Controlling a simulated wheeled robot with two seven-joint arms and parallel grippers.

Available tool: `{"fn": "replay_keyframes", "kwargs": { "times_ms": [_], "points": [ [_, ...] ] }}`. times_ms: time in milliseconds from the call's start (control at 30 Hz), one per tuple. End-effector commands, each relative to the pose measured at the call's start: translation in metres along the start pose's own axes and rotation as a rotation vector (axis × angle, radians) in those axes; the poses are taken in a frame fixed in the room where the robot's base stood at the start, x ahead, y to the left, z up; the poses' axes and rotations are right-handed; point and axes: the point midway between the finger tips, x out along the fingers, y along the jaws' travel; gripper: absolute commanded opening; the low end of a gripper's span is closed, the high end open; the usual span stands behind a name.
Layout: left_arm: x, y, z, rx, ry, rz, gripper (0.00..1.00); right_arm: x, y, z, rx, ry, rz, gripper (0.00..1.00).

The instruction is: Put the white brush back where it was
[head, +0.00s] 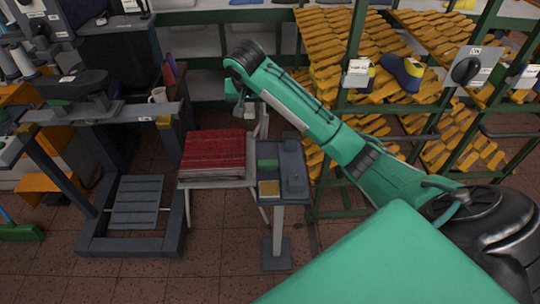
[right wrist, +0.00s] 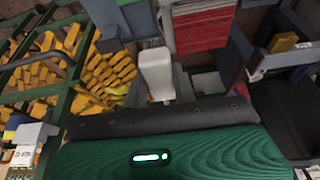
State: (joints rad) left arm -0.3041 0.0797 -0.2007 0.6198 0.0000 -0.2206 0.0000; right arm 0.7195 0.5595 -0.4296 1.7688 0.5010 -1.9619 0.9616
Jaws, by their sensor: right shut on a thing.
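My right gripper (head: 239,108) hangs from the bent end of my green arm, above and behind the red stack and the grey stand. In the right wrist view it is shut on a white, blocky thing (right wrist: 156,72), which I take to be the white brush. The brush stands up between the fingers, and its lower part is hidden by them. In the head view the brush is too small and too covered to make out clearly. My left gripper is not in view.
A red stack (head: 213,152) lies on a small table. To its right, a grey stand (head: 290,155) holds a green box (head: 267,163) and a gold block (head: 269,188). Green racks with yellow slats (head: 340,50) rise behind my arm.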

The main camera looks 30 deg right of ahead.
Motion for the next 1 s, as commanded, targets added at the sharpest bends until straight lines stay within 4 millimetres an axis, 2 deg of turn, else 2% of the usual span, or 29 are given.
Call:
{"fn": "replay_keyframes", "kwargs": {
  "times_ms": [33, 133, 233, 367, 567, 900, 1000],
  "points": [
    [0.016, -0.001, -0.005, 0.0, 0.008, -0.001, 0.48, 0.018, 0.006, -0.015, 0.067, -0.006, 0.021, 0.0],
    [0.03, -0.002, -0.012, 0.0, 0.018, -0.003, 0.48, 0.04, 0.023, -0.041, 0.182, -0.011, 0.068, 0.0],
    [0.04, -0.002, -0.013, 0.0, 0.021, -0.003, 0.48, 0.061, 0.037, -0.055, 0.273, -0.014, 0.105, 0.0],
    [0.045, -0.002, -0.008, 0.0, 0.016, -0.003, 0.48, 0.077, 0.048, -0.062, 0.336, -0.012, 0.131, 0.0],
    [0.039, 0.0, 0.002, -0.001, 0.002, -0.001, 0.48, 0.107, 0.052, -0.053, 0.352, -0.013, 0.143, 0.0],
    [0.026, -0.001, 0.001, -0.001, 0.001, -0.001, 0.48, 0.19, 0.052, -0.019, 0.35, -0.012, 0.142, 0.0],
    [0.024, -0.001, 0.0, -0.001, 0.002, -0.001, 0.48, 0.208, 0.051, -0.012, 0.351, -0.011, 0.14, 0.0]
  ]
}}
